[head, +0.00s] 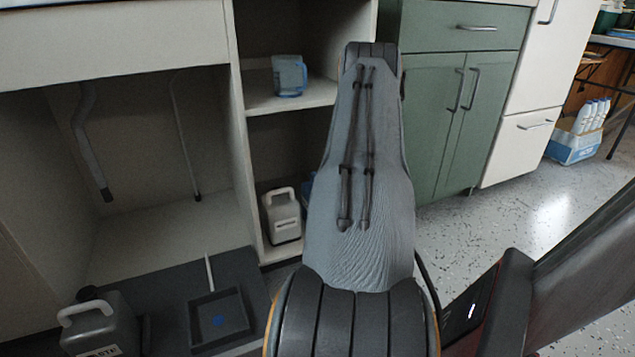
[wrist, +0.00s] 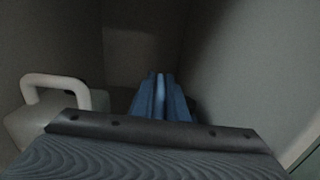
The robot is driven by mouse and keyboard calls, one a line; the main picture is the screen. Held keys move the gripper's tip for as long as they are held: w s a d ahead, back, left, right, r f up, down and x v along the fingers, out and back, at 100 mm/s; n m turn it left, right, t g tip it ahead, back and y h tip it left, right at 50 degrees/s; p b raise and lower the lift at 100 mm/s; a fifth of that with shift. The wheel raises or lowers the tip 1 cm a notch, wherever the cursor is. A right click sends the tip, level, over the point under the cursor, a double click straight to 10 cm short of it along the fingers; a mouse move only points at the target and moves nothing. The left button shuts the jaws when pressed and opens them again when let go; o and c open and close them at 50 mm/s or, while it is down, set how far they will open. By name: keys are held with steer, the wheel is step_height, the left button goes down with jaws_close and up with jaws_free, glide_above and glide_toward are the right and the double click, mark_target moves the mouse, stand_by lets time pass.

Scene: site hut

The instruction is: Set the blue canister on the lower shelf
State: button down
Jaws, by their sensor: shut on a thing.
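The blue canister (wrist: 160,98) shows beyond the dark front edge of my gripper (wrist: 157,124) in the wrist view. My gripper is shut on it; the fingertips are hard to make out. In the head view only a blue sliver of the canister (head: 307,187) shows, and my arm hides the rest along with the gripper. It is inside the lower compartment of the open shelf unit, just right of a pale jug. The lower shelf (head: 282,252) is the floor of that compartment. I cannot tell whether the canister touches it.
The pale jug (head: 282,215) stands close on the left; its handle (wrist: 62,85) shows in the wrist view. A compartment wall (wrist: 255,75) is close on the right. A blue pitcher (head: 289,76) stands on the shelf above. A grey jug (head: 98,322) and tray (head: 219,318) are lower left.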

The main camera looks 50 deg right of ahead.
steer(key=shift+r, duration=0.1)
steer(key=c, duration=1.7)
jaws_free()
steer(key=shift+c, duration=0.2)
steer(key=shift+s+a, duration=0.1)
steer(key=shift+s, duration=0.1)
steer(key=p+v, duration=0.4)
steer(key=v, duration=0.7)
steer(key=shift+s+p, duration=0.3)
steer(key=shift+a, duration=0.2)
